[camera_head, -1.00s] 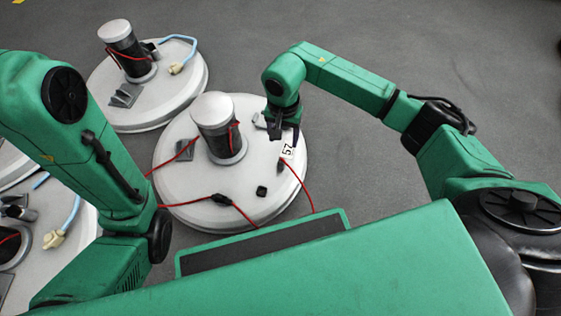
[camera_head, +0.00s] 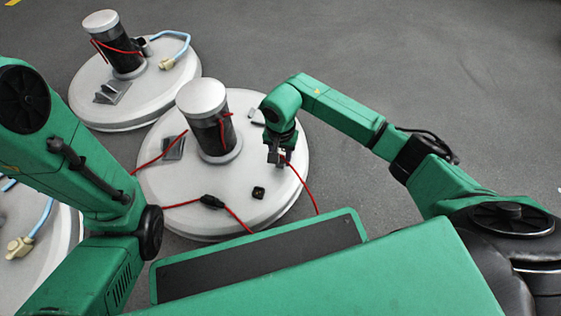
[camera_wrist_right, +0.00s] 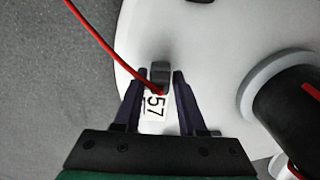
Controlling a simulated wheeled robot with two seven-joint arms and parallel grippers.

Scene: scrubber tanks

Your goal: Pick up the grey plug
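The grey plug (camera_wrist_right: 160,73) is at the end of a red cable, over the white tank lid near a white label marked 57 (camera_wrist_right: 155,106). My right gripper (camera_head: 279,160) is low over the right part of the middle lid. In the right wrist view its two dark fingers (camera_wrist_right: 158,82) stand open, one on each side of the plug, with a narrow gap on both sides. In the head view the gripper mostly hides the plug. My left arm shows at the left, but its gripper is not in view.
The middle tank lid (camera_head: 180,205) bears a dark cylinder with a white cap (camera_head: 201,97), a black in-line cable piece (camera_head: 211,201) and a small black square (camera_head: 258,193). Another lid (camera_head: 160,95) stands behind. Grey floor to the right is clear.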

